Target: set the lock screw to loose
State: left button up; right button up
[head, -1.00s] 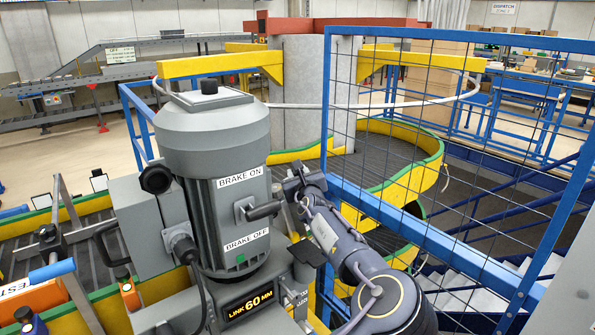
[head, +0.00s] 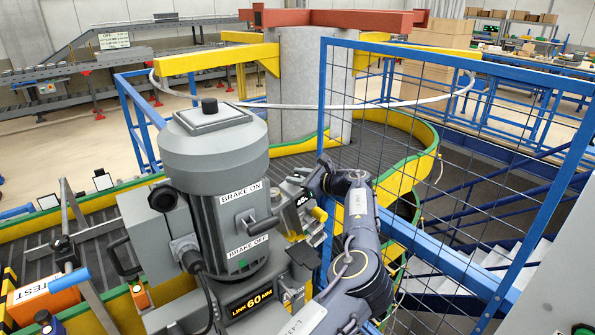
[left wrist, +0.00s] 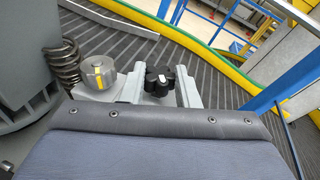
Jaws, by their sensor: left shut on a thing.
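The lock screw (left wrist: 160,80) is a black star-shaped knob with a small white mark, seen in the left wrist view. The light grey fingers of my left gripper (left wrist: 160,88) stand on either side of it, shut on it. In the head view, my left gripper (head: 308,190) is at the right side of the grey motor unit (head: 215,150), beside a grey block. The lock screw cannot be made out clearly there. My right gripper is not in view.
A silver round knob with a yellow stripe (left wrist: 97,73) and a coil spring (left wrist: 66,62) sit left of the lock screw. A brake lever (head: 262,224) juts from the motor between its labels. A blue mesh guard (head: 420,160) stands close on the right.

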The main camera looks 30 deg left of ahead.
pick_arm(q)
jog(key=shift+g, duration=0.4)
jog(key=o, duration=1)
jog(key=shift+w, duration=0.1)
notch_tip(320, 180, up, 2)
jog(key=shift+r+n, duration=0.2)
jog(key=shift+n, duration=0.1)
jog(key=shift+s+d+r+b, duration=1.15)
jog(key=shift+s+r, duration=0.6)
jog(key=shift+s, duration=0.3)
jog(key=shift+s+d+r+b, duration=1.05)
jog(key=shift+s+d+r, duration=0.2)
jog(key=shift+s+r, duration=0.65)
jog(key=shift+s+d+r+b, duration=1.15)
jog(key=shift+s+r, duration=0.5)
jog(key=shift+s, duration=0.5)
